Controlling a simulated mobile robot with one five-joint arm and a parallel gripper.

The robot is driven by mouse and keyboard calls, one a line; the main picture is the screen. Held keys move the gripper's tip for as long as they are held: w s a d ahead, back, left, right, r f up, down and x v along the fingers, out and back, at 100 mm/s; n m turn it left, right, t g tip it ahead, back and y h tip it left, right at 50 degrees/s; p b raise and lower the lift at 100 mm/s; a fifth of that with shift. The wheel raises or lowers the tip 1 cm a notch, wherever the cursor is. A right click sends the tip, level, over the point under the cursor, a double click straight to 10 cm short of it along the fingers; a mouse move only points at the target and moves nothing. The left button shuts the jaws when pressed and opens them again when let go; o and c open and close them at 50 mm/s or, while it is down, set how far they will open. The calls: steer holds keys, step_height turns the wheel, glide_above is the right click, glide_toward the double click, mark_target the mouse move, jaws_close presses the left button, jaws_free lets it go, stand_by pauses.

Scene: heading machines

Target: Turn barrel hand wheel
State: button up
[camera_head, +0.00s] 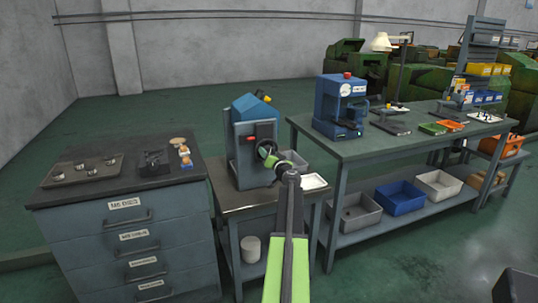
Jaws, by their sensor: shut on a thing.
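A small blue and grey machine (252,142) stands on a low grey stand in the middle of the view. On its front right face is a dark round hand wheel (268,149), partly hidden by my gripper. A red knob or button shows just left of the wheel. My gripper (274,160) is at the wheel, shut on it. My green and dark arm reaches up to it from the bottom of the picture and hides part of the stand. The finger details are too small to tell.
A drawer cabinet (128,237) with a tray of cups (88,170) stands at left. A long workbench (405,146) at right carries a blue press (341,105). A grey bin and a white tray (313,182) lie close beside my gripper.

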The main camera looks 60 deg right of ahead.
steer(key=m, duration=0.4)
steer(key=shift+d+m, duration=0.1)
steer(key=shift+m, duration=0.2)
steer(key=m, duration=0.3)
steer(key=shift+m, duration=0.3)
steer(key=m, duration=1.2)
steer(key=shift+f, duration=0.1)
steer(key=m, duration=0.8)
steer(key=shift+m, duration=1.6)
